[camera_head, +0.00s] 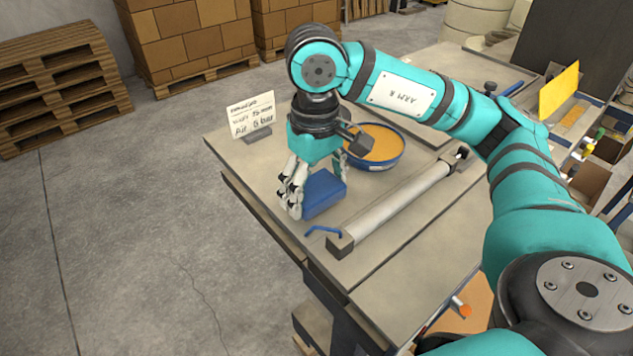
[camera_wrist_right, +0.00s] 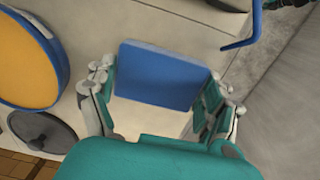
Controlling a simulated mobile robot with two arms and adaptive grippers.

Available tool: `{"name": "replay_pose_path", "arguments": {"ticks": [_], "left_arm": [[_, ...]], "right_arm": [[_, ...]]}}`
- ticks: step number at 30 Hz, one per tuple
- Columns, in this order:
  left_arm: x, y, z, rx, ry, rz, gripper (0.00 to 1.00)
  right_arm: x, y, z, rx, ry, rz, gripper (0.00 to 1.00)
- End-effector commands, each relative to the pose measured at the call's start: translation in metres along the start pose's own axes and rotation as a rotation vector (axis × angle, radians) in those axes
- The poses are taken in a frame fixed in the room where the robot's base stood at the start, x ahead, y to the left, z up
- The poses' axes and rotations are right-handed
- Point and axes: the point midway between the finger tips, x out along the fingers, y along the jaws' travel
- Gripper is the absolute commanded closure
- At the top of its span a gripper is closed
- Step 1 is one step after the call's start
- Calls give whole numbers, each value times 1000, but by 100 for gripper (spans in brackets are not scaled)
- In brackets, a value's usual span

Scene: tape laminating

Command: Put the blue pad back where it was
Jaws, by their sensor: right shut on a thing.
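The blue pad (camera_head: 325,190) is a thick blue block near the front left corner of the table, beside a round bowl. My right gripper (camera_head: 318,182) reaches down from above and is shut on the pad. In the right wrist view the pad (camera_wrist_right: 163,74) shows its flat blue face between the two fingers of my right gripper (camera_wrist_right: 158,88). I cannot tell whether the pad's underside touches the table. My left gripper is not in view.
A blue-rimmed bowl (camera_head: 382,146) with orange contents stands behind the pad. A grey roller bar (camera_head: 395,205) with a blue handle (camera_head: 323,231) lies to the right. A white sign (camera_head: 250,115) stands at the table's left corner. Bare table lies left of the pad.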

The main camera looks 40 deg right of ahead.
Motion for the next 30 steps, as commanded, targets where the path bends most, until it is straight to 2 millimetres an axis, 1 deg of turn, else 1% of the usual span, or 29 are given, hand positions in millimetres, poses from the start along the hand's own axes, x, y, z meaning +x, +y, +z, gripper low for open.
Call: {"name": "replay_pose_path", "arguments": {"ticks": [1,8,13,14,15,17,25,28,30], "left_arm": [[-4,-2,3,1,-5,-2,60],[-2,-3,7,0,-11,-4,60],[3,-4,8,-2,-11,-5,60],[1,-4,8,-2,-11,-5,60],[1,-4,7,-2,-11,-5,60],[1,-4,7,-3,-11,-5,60],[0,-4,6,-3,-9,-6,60],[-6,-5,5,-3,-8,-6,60],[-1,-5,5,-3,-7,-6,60]], "right_arm": [[1,1,0,1,0,1,42],[3,0,0,0,3,0,42],[8,0,0,-1,3,0,42],[6,0,0,-1,3,0,12],[5,0,0,-1,3,0,7],[5,0,0,-1,3,0,0],[5,0,0,-1,3,0,0],[0,0,0,-1,3,0,0],[-6,0,-1,-1,6,-1,0]]}}
